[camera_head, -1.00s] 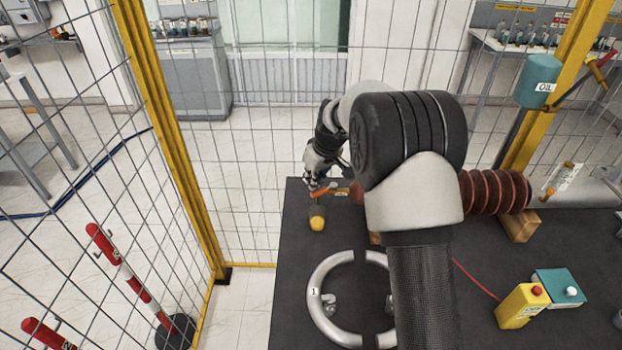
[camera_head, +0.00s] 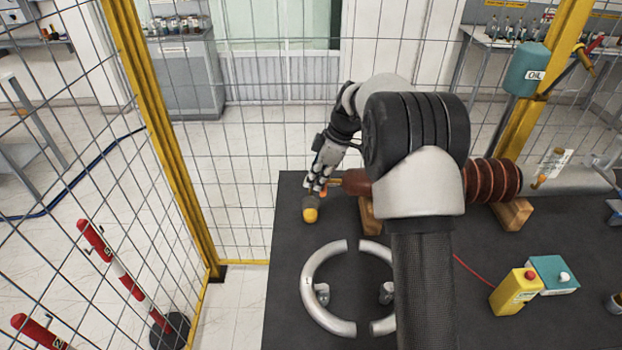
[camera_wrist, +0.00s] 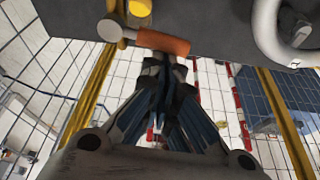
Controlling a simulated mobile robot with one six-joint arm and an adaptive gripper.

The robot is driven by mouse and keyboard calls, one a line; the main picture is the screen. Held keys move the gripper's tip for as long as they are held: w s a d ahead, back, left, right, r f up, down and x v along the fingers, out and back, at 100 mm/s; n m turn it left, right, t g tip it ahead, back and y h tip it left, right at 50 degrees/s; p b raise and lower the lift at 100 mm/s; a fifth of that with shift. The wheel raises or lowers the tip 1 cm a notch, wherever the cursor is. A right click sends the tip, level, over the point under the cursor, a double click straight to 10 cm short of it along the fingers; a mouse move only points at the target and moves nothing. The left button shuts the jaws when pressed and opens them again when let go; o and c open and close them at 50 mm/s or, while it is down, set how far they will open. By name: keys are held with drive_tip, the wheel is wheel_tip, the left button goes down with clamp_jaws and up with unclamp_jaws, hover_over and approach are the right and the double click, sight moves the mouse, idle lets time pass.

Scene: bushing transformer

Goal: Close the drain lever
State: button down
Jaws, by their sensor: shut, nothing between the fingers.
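The orange lever handle (camera_wrist: 163,42) shows in the wrist view, lying nearly level just beyond my fingertips. A pale metal rounded piece (camera_wrist: 110,30) is at its left end. I take it to be the drain lever. My gripper (camera_wrist: 165,68) is shut and empty, its tips at or just below the handle; I cannot tell whether they touch. In the head view my gripper (camera_head: 314,188) points down at the left end of the red-brown bushing (camera_head: 493,180), and only a bit of orange (camera_head: 323,191) shows beside it. The lever's exact angle is hidden there.
A grey piece with a yellow end (camera_head: 310,214) stands close in front of my gripper. A split metal ring (camera_head: 312,285) lies on the dark table (camera_head: 290,250). A yellow button box (camera_head: 515,291) is at right. Wire fence posts (camera_head: 160,120) bound the left.

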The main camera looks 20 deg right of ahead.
drive_tip(key=shift+s+d, duration=0.25)
idle(0.5)
drive_tip(key=shift+r, duration=0.1)
